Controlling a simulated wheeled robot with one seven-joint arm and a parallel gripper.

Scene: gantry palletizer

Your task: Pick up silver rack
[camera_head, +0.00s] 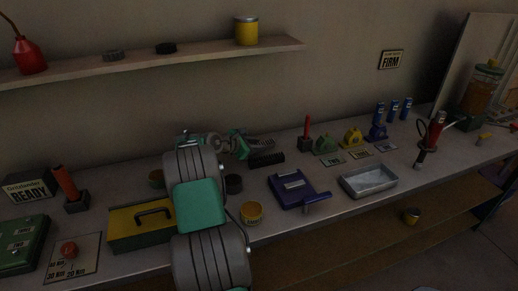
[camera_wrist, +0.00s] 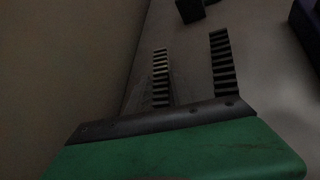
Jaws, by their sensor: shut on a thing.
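My gripper (camera_head: 252,146) is low over the back of the bench, at the end of my green and grey arm. It is shut on a ribbed, silver-grey piece, apparently the silver rack (camera_head: 262,142). In the wrist view, two rows of dark teeth (camera_wrist: 222,62) stand out beyond the dark plate and green housing. The wrist picture is dim, so the fingertips and the exact grip are hard to make out. My arm hides part of the bench behind it. I cannot tell whether the piece touches the bench.
A black block (camera_head: 267,160) lies close in front of my gripper. A green-yellow toolbox (camera_head: 140,228) is left of my arm. A shelf (camera_head: 150,62) hangs above.

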